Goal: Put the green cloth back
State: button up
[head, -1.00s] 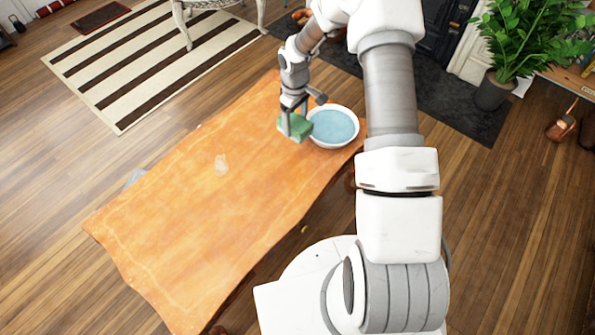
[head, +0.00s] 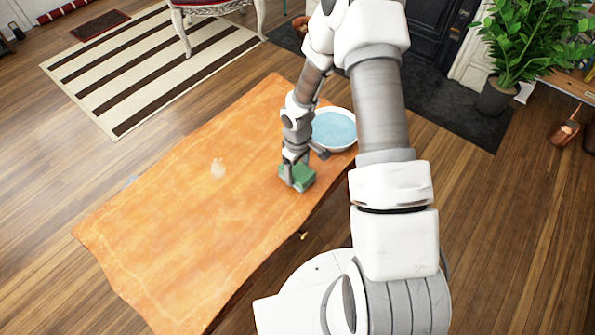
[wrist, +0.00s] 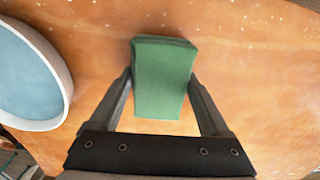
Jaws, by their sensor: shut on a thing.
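The green cloth (head: 301,178) is a folded block near the right edge of the orange-covered table (head: 190,235). My gripper (head: 297,174) is shut on it. In the wrist view the cloth (wrist: 162,80) sits between the two fingers of my gripper (wrist: 162,85), one at each side. I cannot tell whether the cloth touches the table or is just above it. A white bowl (head: 352,144) with blue liquid stands beyond the cloth, partly behind my arm. It also shows at the left of the wrist view (wrist: 62,62), apart from the cloth.
The left and middle of the table are otherwise clear. A striped rug (head: 150,75), a chair (head: 186,25) and a potted plant (head: 495,95) are on the floor beyond the table.

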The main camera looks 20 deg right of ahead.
jog(key=shift+r, duration=0.1)
jog(key=shift+f, duration=0.2)
jog(key=o, duration=1.2)
jog(key=shift+c, duration=0.2)
jog(key=shift+r, duration=0.1)
